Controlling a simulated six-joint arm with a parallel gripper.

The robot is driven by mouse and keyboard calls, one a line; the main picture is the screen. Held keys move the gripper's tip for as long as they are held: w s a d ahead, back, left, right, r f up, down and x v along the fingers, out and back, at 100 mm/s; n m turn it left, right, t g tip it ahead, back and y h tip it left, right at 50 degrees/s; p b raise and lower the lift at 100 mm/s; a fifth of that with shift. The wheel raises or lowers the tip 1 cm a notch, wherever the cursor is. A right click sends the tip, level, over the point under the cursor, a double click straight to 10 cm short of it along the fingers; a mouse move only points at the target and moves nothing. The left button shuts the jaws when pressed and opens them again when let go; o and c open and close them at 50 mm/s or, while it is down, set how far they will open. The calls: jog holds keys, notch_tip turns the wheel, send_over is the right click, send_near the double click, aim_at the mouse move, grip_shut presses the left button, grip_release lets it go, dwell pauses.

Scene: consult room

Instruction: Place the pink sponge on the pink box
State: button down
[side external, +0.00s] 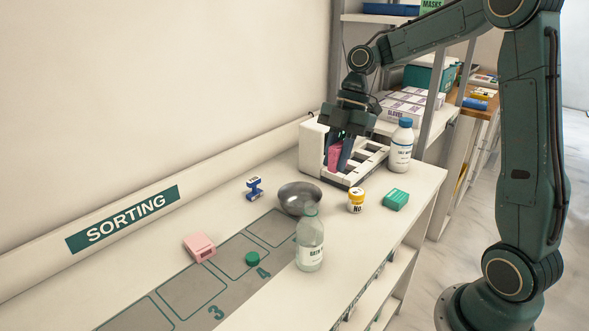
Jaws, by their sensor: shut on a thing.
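The pink sponge (334,154) is between the fingers of my gripper (338,158), inside or just over the white slotted rack (311,150) at the back of the bench. My gripper points down and is shut on the sponge; its near finger and the rack's wall hide part of the sponge. The pink box (199,247) lies on the bench at the front left, well apart from my gripper. Its top looks bare.
Near the rack stand a white bottle with a blue cap (401,146), a yellow-and-white jar (356,200) and a teal box (396,199). A metal bowl (299,198), a blue-and-white item (254,188), a clear bottle (310,243) and a green cap (252,258) are nearer the pink box.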

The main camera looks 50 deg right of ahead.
jog(key=w+a+f, duration=0.2)
jog(key=w+a, duration=0.3)
jog(key=w, duration=0.4)
send_over(191, 247)
jog(key=d, duration=0.1)
notch_tip(191, 247, down, 6)
jog(key=shift+d+f, duration=0.2)
jog(key=shift+f, duration=4)
jog(key=shift+f, duration=0.15)
jog(key=c, duration=1.3)
grip_release()
jog(key=shift+o, duration=0.2)
